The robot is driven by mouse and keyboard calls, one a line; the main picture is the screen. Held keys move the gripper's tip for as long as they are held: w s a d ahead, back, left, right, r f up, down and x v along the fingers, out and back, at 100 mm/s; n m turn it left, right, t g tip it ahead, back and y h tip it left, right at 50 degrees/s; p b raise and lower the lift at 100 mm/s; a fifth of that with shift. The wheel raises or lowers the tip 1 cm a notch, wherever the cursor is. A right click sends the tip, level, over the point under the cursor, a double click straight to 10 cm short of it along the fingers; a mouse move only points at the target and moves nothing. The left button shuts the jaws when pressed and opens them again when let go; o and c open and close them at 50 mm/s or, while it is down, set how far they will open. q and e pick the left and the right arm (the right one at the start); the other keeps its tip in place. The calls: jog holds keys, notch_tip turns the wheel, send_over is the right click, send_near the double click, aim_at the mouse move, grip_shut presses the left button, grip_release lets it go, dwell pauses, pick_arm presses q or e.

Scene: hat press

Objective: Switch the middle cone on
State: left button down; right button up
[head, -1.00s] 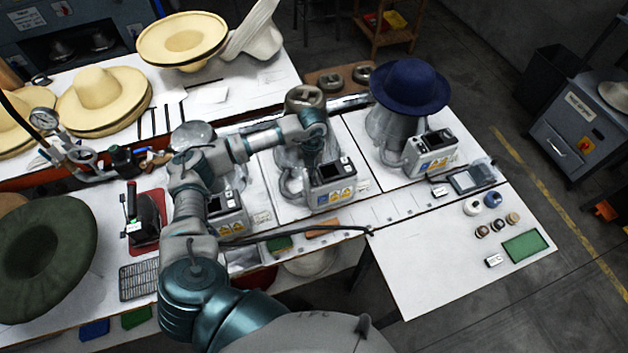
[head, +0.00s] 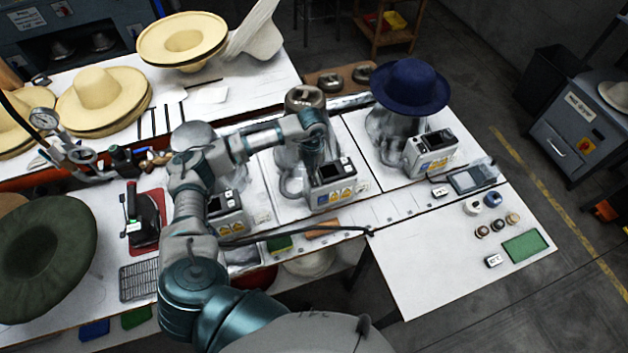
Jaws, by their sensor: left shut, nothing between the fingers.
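The middle cone (head: 288,158) is a metal form on the white bench, largely hidden behind my left arm. Its control box (head: 333,197) stands in front of it, with a dark screen on top and yellow warning labels on the face. My left gripper (head: 314,168) is shut and empty. It points down at the back left of the box's top; whether it touches the box I cannot tell. The right cone (head: 390,142) wears a blue hat (head: 410,86) and has its own box (head: 430,155). The left cone's box (head: 228,216) is partly behind my arm. My right gripper is out of view.
Straw hats (head: 97,93) lie on the rear bench. A green hat (head: 45,250) and a black-handled iron (head: 143,222) are at left. The right table (head: 430,270) has clear room beside small spools.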

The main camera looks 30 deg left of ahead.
pick_arm(q)
jog(key=shift+f+b, duration=0.8)
jog(key=shift+f, duration=0.35)
dwell(0.4)
jog(key=shift+s+r, duration=0.1)
jog(key=shift+r+p, duration=0.75)
jog(key=shift+r, duration=0.2)
jog(key=shift+r+p, duration=1.5)
jog(key=shift+r, duration=1)
